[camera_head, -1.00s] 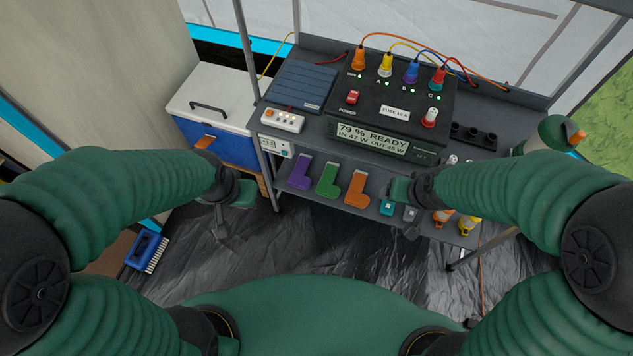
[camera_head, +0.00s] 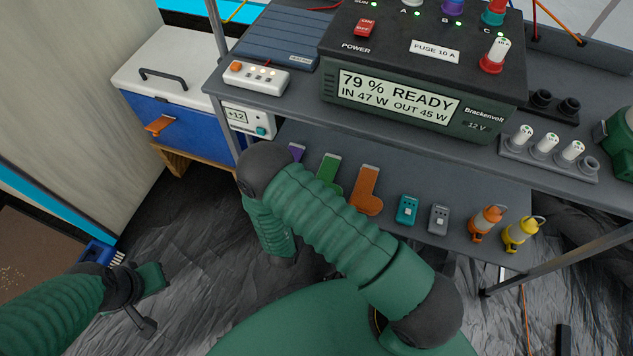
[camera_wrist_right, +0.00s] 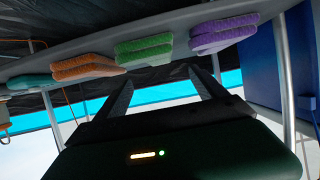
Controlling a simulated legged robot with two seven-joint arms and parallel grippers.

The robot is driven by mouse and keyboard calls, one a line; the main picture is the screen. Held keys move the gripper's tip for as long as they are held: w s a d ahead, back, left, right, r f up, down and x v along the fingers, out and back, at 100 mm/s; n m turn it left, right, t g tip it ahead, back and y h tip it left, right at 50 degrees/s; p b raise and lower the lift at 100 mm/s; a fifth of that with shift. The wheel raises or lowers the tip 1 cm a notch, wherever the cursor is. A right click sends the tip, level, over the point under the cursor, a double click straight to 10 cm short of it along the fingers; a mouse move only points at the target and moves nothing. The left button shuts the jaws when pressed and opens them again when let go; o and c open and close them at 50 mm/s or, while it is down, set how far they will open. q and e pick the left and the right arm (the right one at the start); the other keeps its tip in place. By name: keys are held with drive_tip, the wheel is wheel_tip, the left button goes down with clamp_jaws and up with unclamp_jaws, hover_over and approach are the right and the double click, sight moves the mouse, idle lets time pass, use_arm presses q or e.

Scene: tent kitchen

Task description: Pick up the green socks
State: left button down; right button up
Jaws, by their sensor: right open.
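The folded green socks (camera_head: 328,172) lie on the lower shelf between purple socks (camera_head: 297,151) and orange socks (camera_head: 367,190). My right arm partly covers the green pair in the head view. In the right wrist view the green socks (camera_wrist_right: 145,50) show as a folded stack above the fingertips. My right gripper (camera_wrist_right: 163,88) is open and empty, its two dark fingers apart and pointing towards the shelf; the arm hides it in the head view. My left gripper (camera_head: 147,300) is low at the left, away from the shelf; its jaw opening is unclear.
Teal (camera_head: 407,209) and grey (camera_head: 438,218) devices and two lanterns (camera_head: 502,228) stand right of the socks. The upper shelf carries a power station (camera_head: 420,85). A shelf post (camera_head: 217,40) and a blue cooler (camera_head: 190,120) are at the left.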

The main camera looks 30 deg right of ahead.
drive_tip(key=b+x, duration=0.3)
drive_tip(key=x, duration=0.6)
drive_tip(key=shift+s+f, duration=0.1)
drive_tip(key=shift+f, duration=0.05)
drive_tip(key=b+x, duration=0.4)
drive_tip(key=x, duration=0.1)
drive_tip(key=shift+a+f, duration=0.1)
drive_tip(key=shift+r, duration=0.2)
drive_tip(key=c, duration=1.5)
